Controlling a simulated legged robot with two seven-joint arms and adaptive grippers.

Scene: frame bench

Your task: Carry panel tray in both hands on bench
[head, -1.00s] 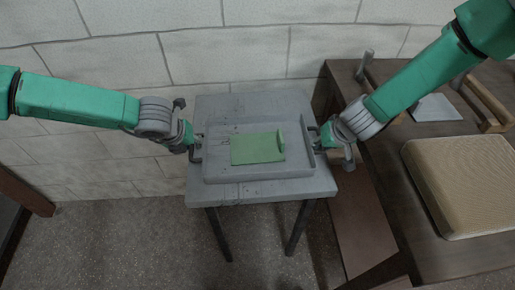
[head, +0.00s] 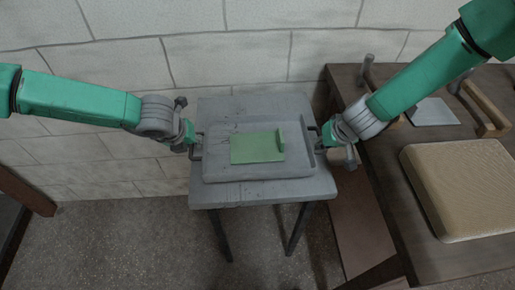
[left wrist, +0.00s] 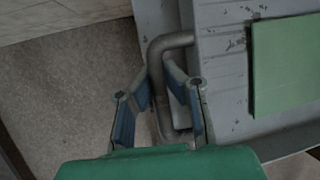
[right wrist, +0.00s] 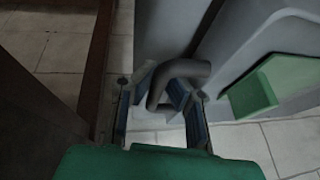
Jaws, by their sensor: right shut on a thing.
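The grey panel tray (head: 215,172) lies flat on a small grey bench (head: 205,110), with a green panel (head: 257,149) with a raised right edge on it. The tray has a bar handle at each end. My left gripper (head: 193,146) is at the left handle; in the left wrist view its fingers (left wrist: 160,88) stand apart on either side of the bar handle (left wrist: 170,40). My right gripper (head: 321,145) is at the right handle; in the right wrist view its fingers (right wrist: 161,88) are shut on the bar handle (right wrist: 182,70). The fingertips are partly hidden by the handles.
A dark wooden table (head: 400,215) stands close on the right, with a tan cushion-like block (head: 465,185), a pale plate (head: 433,111) and wooden-handled pieces on it. A white block wall (head: 240,50) is behind the bench. Open floor (head: 120,240) lies in front and to the left.

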